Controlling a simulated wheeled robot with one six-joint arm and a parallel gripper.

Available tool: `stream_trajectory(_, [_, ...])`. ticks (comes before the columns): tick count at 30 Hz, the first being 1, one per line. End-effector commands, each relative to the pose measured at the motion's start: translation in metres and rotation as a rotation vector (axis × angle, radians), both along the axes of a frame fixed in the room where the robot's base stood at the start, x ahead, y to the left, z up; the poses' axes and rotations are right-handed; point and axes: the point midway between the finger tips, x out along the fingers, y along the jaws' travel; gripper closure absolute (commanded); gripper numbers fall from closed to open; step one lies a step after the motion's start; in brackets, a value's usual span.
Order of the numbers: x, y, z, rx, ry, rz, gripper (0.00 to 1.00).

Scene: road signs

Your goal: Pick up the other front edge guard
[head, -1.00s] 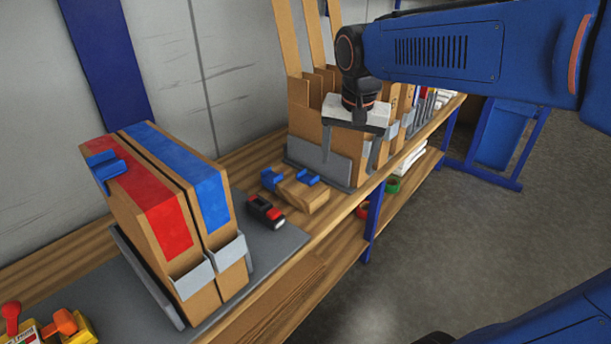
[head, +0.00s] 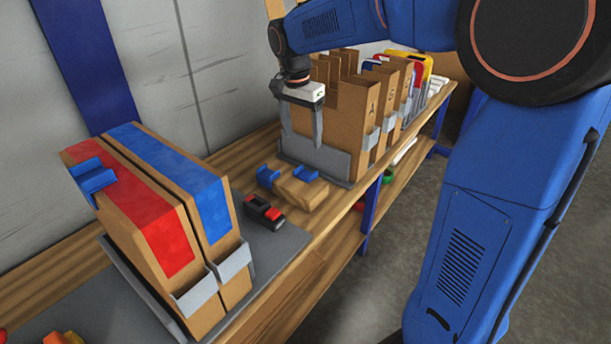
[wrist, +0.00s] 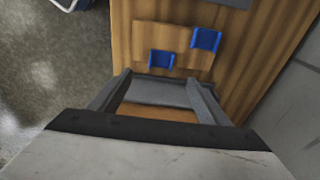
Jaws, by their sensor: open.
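Two blue edge guards sit on a wooden block on the bench, the left one (head: 267,176) and the right one (head: 305,174). In the wrist view they show just beyond my fingertips, one nearer (wrist: 161,60) and one farther to the right (wrist: 206,40). A third blue edge guard (head: 92,177) sits on the upper edge of the red-striped box.
The wooden block (head: 292,194) lies between the red- and blue-striped boxes (head: 206,195) and the upright cardboard boxes (head: 352,115). A black and red tool (head: 264,212) lies on the grey mat (head: 290,240) beside it. Open floor lies right of the bench.

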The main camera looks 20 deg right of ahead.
Motion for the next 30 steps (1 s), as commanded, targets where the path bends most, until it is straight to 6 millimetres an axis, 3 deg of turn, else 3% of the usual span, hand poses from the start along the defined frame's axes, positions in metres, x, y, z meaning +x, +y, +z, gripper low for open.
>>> stream_trajectory(10, [0.004, -0.007, -0.060, 0.000, 0.002, 0.000, 0.30])
stream_trajectory(20, [0.007, -0.009, -0.084, 0.000, 0.001, 0.000, 0.30])
stream_trajectory(30, [0.014, -0.012, -0.124, 0.000, 0.000, 0.000, 0.30])
